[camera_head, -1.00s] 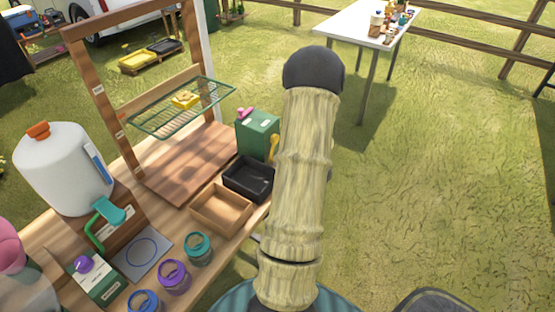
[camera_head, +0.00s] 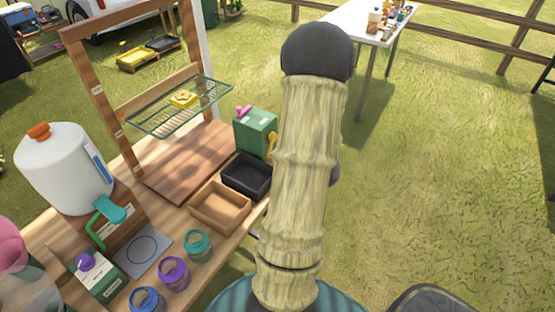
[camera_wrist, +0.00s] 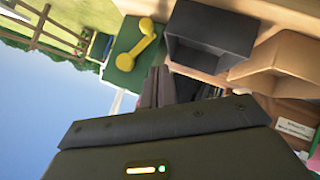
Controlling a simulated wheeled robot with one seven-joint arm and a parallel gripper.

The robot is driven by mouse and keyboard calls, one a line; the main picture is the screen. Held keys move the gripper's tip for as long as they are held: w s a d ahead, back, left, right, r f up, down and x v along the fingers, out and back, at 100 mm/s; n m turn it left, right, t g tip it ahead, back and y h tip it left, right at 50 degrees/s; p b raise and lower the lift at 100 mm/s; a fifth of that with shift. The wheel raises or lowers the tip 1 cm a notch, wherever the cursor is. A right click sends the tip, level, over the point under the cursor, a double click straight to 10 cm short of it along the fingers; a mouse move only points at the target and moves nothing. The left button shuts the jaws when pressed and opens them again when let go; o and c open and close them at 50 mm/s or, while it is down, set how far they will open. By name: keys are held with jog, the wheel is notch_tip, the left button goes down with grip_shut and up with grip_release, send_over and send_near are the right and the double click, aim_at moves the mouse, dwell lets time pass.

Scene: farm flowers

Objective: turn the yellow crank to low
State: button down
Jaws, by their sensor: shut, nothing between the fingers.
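The yellow crank (camera_wrist: 140,46) is on the face of a green box (camera_wrist: 122,74), near the top of the wrist view. In the head view the crank (camera_head: 272,145) shows on the right side of the green box (camera_head: 254,130), partly beside my arm. A pink knob (camera_head: 243,112) sits on top of the box. My gripper (camera_wrist: 158,86) is shut and empty, its fingertips just short of the crank in the wrist view. I cannot tell the exact gap. In the head view my arm hides the gripper.
A black tray (camera_head: 247,177) and a wooden tray (camera_head: 221,207) stand in front of the green box. A wire rack (camera_head: 180,108) is behind to the left. A white dispenser (camera_head: 62,170) and several jars stand on the wooden table. The grass to the right is open.

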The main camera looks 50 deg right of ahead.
jog(key=v, duration=0.5)
jog(key=shift+s+a, duration=0.1)
jog(key=shift+a, duration=0.15)
